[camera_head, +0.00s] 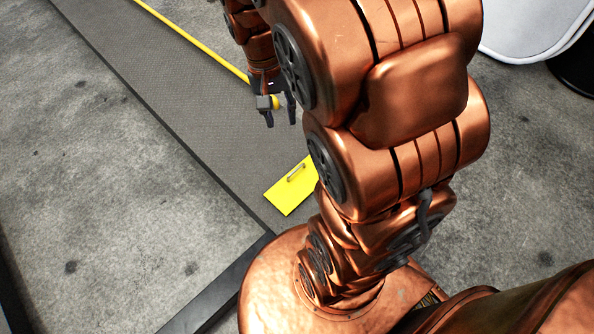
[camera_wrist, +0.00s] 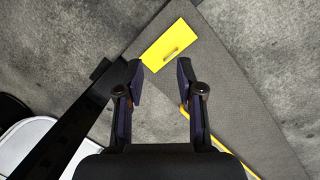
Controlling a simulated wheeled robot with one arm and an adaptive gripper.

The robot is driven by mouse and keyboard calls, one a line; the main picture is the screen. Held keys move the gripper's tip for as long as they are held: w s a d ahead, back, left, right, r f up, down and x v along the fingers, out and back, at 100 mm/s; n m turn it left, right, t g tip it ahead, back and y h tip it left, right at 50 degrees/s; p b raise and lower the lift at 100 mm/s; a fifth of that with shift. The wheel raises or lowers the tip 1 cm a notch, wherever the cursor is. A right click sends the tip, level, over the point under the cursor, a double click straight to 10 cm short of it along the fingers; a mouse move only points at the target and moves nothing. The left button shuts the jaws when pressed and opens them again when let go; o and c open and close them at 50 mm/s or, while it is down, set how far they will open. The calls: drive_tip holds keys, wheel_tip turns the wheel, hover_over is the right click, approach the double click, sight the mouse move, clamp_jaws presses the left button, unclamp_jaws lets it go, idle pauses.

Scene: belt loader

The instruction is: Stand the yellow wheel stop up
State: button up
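The yellow wheel stop (camera_head: 281,196) is a flat yellow plate with a small handle or slot on its upper face. It lies flat at the near end of the grey textured strip, partly hidden by my arm in the head view. In the wrist view the wheel stop (camera_wrist: 160,50) lies just beyond the fingertips. My gripper (camera_head: 281,119) is open and empty, pointing down over the strip, apart from the wheel stop.
The grey strip (camera_head: 180,95) has a yellow line (camera_head: 195,43) along one side. A dark rail (camera_head: 215,285) runs along the floor at lower left. A white rounded object (camera_head: 530,25) stands at upper right. Open concrete floor lies left of the strip.

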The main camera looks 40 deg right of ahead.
drive_tip(key=w+d+f+m+b, duration=0.2)
drive_tip(key=w+d+f+b, duration=0.2)
drive_tip(key=f, duration=0.4)
drive_tip(key=w+d+f+m+b, duration=0.1)
drive_tip(key=w+d+f+b, duration=0.25)
drive_tip(key=f, duration=0.45)
drive_tip(key=w+d+f+m+b, duration=0.25)
drive_tip(key=w+f+b, duration=0.25)
drive_tip(key=f, duration=0.3)
drive_tip(key=m+b, duration=0.4)
drive_tip(key=b, duration=0.8)
approach(303, 178)
drive_tip(key=w+r, duration=0.3)
drive_tip(key=w, duration=0.1)
drive_tip(key=f+b, duration=0.1)
drive_tip(key=f, duration=0.2)
drive_tip(key=s+f+b, duration=0.1)
drive_tip(key=f, duration=0.3)
drive_tip(key=shift+s+d, duration=0.2)
drive_tip(key=shift+s, duration=0.05)
clamp_jaws()
